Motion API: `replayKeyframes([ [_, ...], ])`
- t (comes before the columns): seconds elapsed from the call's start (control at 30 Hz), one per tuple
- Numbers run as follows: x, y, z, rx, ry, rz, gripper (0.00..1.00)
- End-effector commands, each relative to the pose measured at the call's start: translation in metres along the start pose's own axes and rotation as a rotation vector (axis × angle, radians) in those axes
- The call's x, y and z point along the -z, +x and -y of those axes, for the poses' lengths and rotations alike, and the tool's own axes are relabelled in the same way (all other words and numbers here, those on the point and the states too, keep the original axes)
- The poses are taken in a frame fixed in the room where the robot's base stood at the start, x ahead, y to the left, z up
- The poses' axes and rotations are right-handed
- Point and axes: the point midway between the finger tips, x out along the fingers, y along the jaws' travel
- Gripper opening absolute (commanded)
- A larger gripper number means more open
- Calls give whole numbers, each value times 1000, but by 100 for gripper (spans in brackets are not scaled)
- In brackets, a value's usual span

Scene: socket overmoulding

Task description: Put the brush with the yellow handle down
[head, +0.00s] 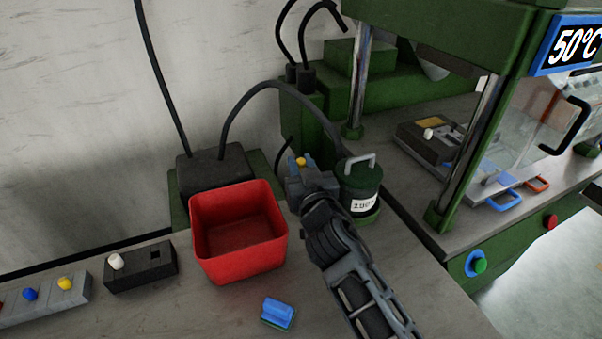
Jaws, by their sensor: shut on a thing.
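My gripper (301,178) is beyond the red bin, at the left side of the green canister. It is shut on the brush with the yellow handle (301,162). Only a small yellow part shows between the fingers; the rest of the brush is hidden by my gripper and arm. I cannot tell whether the brush touches anything below it.
A red open bin (238,262) stands left of my arm, and the green lidded canister (359,185) right of my gripper. A blue block with a green base (278,313) lies in front. Switch boxes (140,274) sit left; a green press (440,232) stands right.

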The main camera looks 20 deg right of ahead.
Motion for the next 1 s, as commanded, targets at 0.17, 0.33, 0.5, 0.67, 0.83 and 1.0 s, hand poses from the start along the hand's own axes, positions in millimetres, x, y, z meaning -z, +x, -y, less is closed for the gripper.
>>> replayKeyframes([
  [0.17, -12, 0, 0, 1, 1, -1, 0],
  [0.33, -11, 0, 0, 0, 1, -1, 0],
  [0.5, -15, 0, 0, 0, 1, -1, 0],
  [0.67, -13, 0, 0, 0, 1, -1, 40],
  [0.83, -13, 0, 0, 0, 0, -1, 53],
  [1.0, -13, 0, 0, 0, 0, -1, 53],
])
